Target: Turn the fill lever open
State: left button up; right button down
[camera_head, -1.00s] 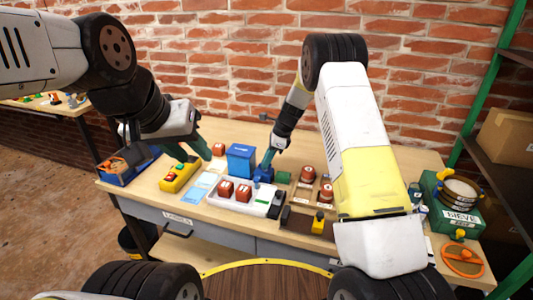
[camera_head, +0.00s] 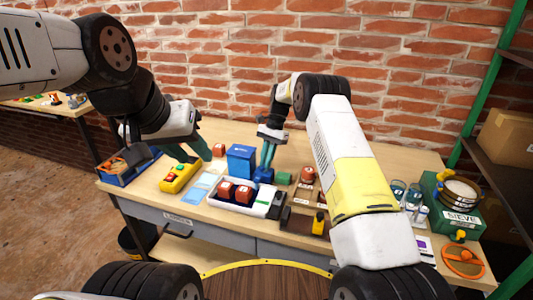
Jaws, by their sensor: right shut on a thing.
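My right gripper (camera_head: 266,167) points down at the back of the workbench. Its teal fingers are close together, with their tips at a small blue fixture (camera_head: 263,176). The gripper is shut on a part there, which its fingers mostly hide. I cannot make out a lever for certain; the blue fixture may carry it. A green block (camera_head: 284,178) sits just right of the fixture. My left gripper (camera_head: 203,150) hangs over the left part of the bench, above and behind the yellow button box (camera_head: 180,177). Whether its fingers are open is unclear.
A blue box (camera_head: 240,160) stands left of the fixture. A white tray (camera_head: 262,207) with red blocks lies in front. A brown board (camera_head: 300,222) and a green sieve unit (camera_head: 458,216) are to the right. The brick wall is close behind.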

jog(key=shift+a+n+g+h, duration=0.1)
jog(key=shift+n+g+h, duration=0.45)
jog(key=shift+n, duration=1.35)
jog(key=shift+f, duration=0.1)
jog(key=c, duration=1.4)
grip_release()
jog(key=shift+c, duration=0.2)
